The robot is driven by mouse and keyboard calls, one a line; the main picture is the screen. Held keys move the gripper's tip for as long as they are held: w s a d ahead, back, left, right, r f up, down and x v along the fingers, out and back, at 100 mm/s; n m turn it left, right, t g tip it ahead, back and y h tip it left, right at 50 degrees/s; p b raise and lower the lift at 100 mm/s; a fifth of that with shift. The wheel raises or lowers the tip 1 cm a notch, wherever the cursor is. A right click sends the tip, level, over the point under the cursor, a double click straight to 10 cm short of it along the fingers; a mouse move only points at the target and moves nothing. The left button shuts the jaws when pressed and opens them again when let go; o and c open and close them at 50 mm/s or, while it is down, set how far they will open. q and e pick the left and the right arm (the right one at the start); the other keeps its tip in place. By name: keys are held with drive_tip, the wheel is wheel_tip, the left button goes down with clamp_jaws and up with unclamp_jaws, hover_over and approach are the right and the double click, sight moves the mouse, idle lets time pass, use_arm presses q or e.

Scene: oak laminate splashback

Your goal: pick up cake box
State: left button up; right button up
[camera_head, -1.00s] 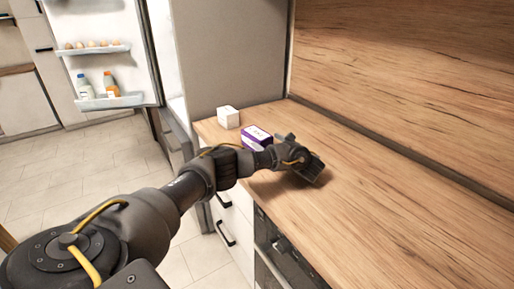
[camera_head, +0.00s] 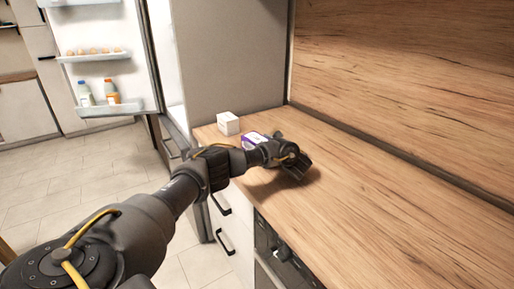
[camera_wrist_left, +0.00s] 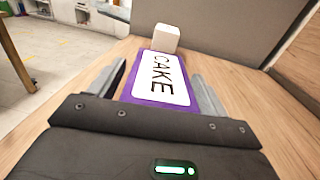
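The cake box (camera_wrist_left: 158,84) is purple with a white label reading CAKE. It lies on the wooden counter, and in the left wrist view it sits between the two fingers of my left gripper (camera_wrist_left: 155,97). The fingers are spread, with the right finger apart from the box; whether the left finger touches it I cannot tell. In the head view my left gripper (camera_head: 293,163) is low over the counter, and the arm hides most of the cake box (camera_head: 254,139). My right gripper is not in view.
A small white box (camera_head: 228,123) stands just beyond the cake box, beside the grey fridge side panel (camera_head: 232,60). The oak splashback (camera_head: 410,80) bounds the counter at the back. The counter (camera_head: 370,200) to the right is clear. The fridge door (camera_head: 105,60) stands open at the left.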

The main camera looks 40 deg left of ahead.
use_arm(q)
drive_tip(key=c, duration=0.9)
drive_tip(key=shift+c, duration=0.3)
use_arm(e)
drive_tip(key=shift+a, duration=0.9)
use_arm(q)
drive_tip(key=shift+r, duration=0.15)
